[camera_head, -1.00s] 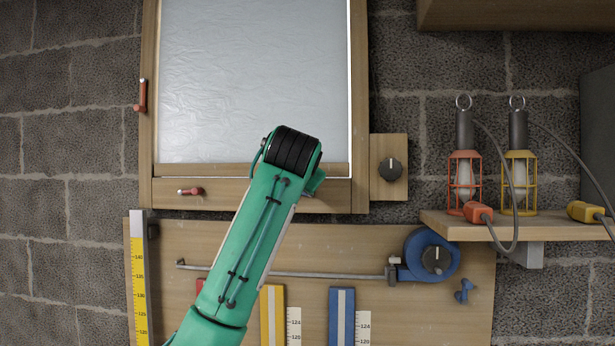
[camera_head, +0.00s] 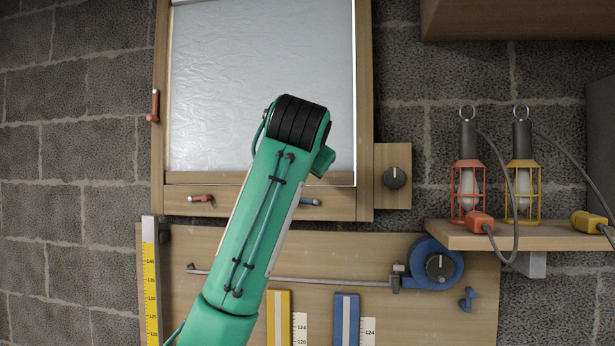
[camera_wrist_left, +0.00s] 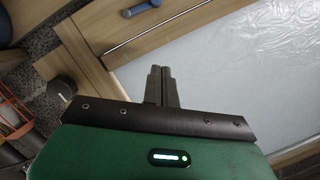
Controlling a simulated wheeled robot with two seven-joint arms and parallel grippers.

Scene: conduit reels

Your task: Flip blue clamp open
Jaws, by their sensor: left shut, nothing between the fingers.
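The blue clamp (camera_head: 310,202) is a small lever on the wooden bottom rail of the framed pane, just right of my left arm in the head view. It lies roughly along the rail. In the left wrist view the blue clamp (camera_wrist_left: 141,8) shows at the top, beyond my fingertips. My left gripper (camera_wrist_left: 160,72) is shut and empty, with a gap in the picture between its tips and the clamp. In the head view its fingers are hidden behind my green arm. My right gripper is not in view.
Red clamps sit on the bottom rail (camera_head: 202,198) and left side (camera_head: 153,105) of the frame. A dark knob (camera_head: 394,178) is right of the frame. A blue reel (camera_head: 458,262) and rod (camera_head: 300,279) are below. Caged lamps (camera_head: 467,190) stand on a shelf at right.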

